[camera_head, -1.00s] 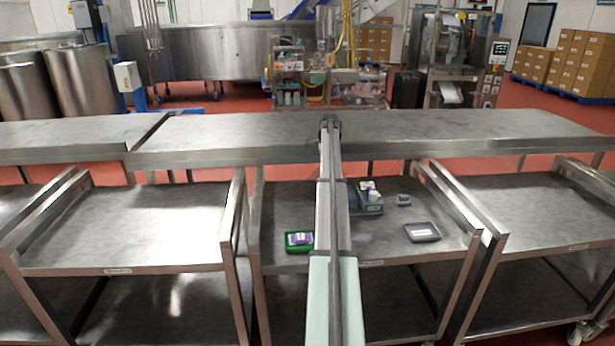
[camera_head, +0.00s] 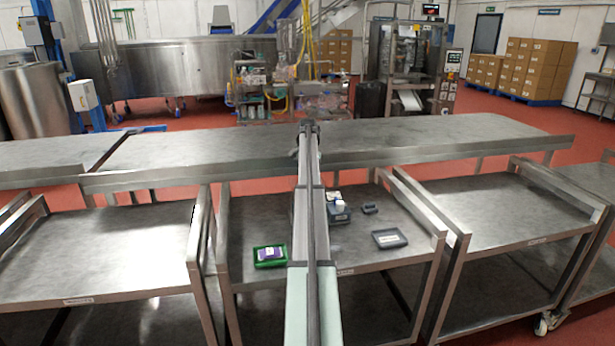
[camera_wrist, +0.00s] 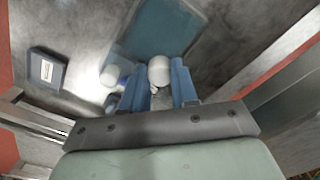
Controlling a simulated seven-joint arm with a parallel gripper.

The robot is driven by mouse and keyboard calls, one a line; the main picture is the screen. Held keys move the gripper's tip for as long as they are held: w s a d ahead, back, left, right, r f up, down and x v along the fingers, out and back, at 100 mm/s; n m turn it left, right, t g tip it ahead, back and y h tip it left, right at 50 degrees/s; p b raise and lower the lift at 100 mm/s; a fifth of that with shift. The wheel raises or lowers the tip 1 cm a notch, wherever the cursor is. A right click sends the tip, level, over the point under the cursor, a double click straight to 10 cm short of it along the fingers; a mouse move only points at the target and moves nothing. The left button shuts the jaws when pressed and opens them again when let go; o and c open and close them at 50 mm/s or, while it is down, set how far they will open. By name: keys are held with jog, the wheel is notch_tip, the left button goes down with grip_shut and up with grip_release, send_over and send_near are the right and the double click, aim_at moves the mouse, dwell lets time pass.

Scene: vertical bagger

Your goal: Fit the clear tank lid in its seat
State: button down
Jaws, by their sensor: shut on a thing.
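In the wrist view my gripper (camera_wrist: 159,88) has its two blue fingers close around a pale round piece (camera_wrist: 159,70). I cannot tell whether this piece is the clear tank lid, and no lid seat can be made out. Below the fingers lies a flat blue surface (camera_wrist: 165,28). In the head view my arm runs up the middle and hides part of a blue-grey box with a white item (camera_head: 338,209) on the cart shelf. The gripper's fingers cannot be made out there.
The cart shelf (camera_head: 365,250) also holds a green tray with a purple packet (camera_head: 269,256), a grey labelled tray (camera_head: 390,239) and a small dark item (camera_head: 370,209). The cart has raised side rails. A long steel table (camera_head: 420,135) stands behind. Bare shelf lies between the items.

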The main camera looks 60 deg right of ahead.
jog(key=shift+f, duration=0.1)
notch_tip(320, 180, down, 7)
dwell(0.7)
jog(key=shift+f, duration=0.85)
dwell(2.2)
jog(key=shift+c, duration=2)
grip_release()
jog(key=shift+r, duration=3.5)
